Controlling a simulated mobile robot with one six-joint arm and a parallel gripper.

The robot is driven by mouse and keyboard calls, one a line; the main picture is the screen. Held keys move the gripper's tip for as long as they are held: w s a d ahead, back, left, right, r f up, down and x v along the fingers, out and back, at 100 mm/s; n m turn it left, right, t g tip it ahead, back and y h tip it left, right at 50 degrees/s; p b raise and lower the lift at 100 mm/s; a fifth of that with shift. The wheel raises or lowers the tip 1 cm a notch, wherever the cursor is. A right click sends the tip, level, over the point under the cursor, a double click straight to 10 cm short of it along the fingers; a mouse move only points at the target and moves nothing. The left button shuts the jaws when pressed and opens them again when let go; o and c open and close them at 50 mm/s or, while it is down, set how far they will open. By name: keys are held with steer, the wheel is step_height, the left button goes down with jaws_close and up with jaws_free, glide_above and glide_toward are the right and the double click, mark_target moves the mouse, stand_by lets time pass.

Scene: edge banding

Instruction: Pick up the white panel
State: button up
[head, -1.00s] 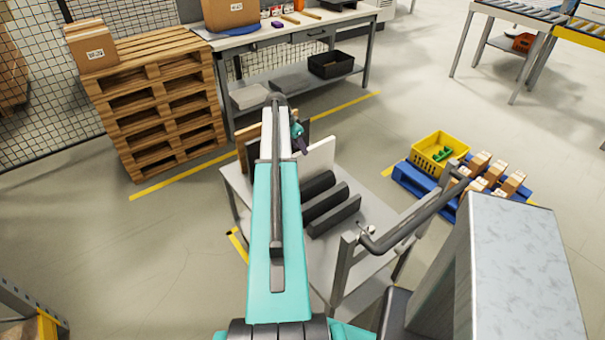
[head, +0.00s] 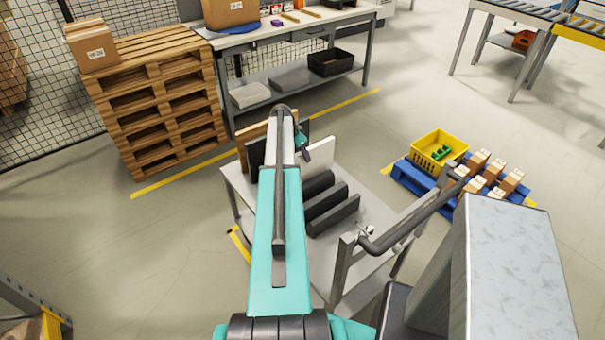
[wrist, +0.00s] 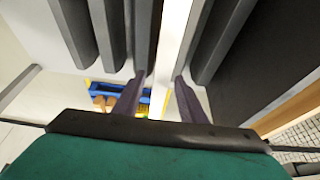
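The white panel (head: 319,159) stands upright in a rack on the grey cart, partly hidden behind my arm in the head view. In the wrist view its thin white edge (wrist: 171,50) runs down between the two dark fingers of my gripper (wrist: 160,76). The fingers are apart, one on each side of the panel's edge, with a gap visible on the left and a narrower one on the right. In the head view my gripper (head: 306,153) is small and partly covered at the panel's top.
Black padded dividers (head: 330,208) lie beside the panel on the cart (head: 355,250). A dark panel and a brown panel (head: 246,140) stand on its other side. The cart's handle (head: 415,220) rises at right. A yellow crate (head: 437,152) sits on a blue pallet beyond.

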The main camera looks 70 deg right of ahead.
steer(key=shift+c, duration=0.3)
jaws_close()
steer(key=shift+d+r, duration=0.1)
stand_by(1.0)
